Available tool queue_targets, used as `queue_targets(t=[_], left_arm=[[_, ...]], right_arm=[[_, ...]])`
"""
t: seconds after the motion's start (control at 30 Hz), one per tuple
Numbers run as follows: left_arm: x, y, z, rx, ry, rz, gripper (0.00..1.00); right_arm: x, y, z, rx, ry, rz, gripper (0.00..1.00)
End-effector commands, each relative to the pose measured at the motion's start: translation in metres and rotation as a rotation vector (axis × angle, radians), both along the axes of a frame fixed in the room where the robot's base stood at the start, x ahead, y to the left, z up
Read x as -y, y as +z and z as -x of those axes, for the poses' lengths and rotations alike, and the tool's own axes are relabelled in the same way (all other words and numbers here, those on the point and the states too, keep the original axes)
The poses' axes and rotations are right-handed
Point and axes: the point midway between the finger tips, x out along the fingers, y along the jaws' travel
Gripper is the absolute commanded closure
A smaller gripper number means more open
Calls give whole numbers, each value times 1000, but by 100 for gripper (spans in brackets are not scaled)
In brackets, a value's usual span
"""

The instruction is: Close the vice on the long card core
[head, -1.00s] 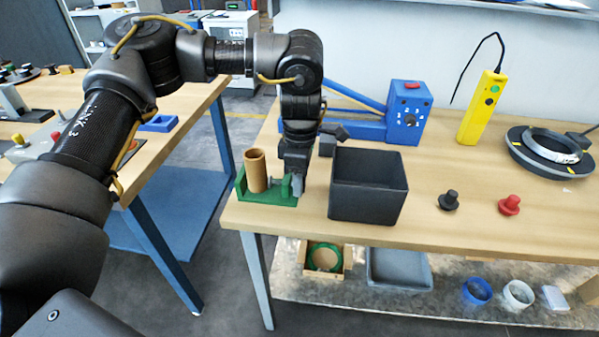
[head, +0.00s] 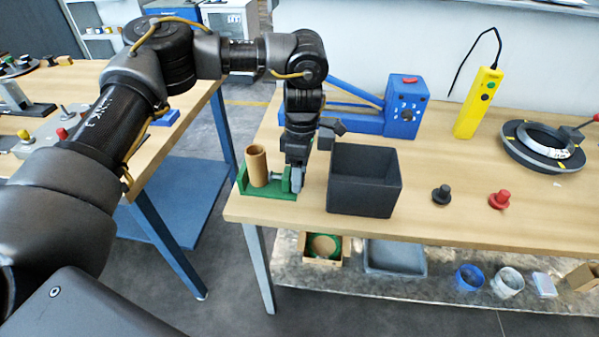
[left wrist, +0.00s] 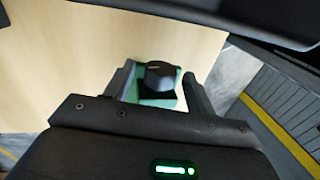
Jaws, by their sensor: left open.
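The green vice (head: 262,192) sits at the left front corner of the workbench. The brown card core (head: 257,166) stands upright in it. My left gripper (head: 297,184) points down at the right end of the vice, beside the core. In the left wrist view its two fingers are apart, one on each side of the vice's black knob (left wrist: 158,76), with green vice body (left wrist: 181,100) beneath. I cannot tell whether the fingers touch the knob. The jaw gap at the core is too small to judge. My right gripper is not in view.
A dark open box (head: 364,181) stands close right of the gripper. A blue device (head: 405,106) is behind. A black knob (head: 441,195), a red knob (head: 499,199) and a round ring fixture (head: 545,147) lie farther right. A floor gap separates the left table (head: 190,100).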

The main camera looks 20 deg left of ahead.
Motion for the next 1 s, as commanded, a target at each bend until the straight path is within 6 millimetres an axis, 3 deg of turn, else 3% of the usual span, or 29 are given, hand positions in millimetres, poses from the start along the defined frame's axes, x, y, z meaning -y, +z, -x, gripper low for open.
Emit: queue_targets(t=[0.27,0.7,1.0], left_arm=[[-1,13,-3,3,2,-2,45],[-5,92,-19,3,1,-2,45],[-6,106,-22,0,0,0,45]], right_arm=[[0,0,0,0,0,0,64],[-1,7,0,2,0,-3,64],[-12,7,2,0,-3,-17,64]])
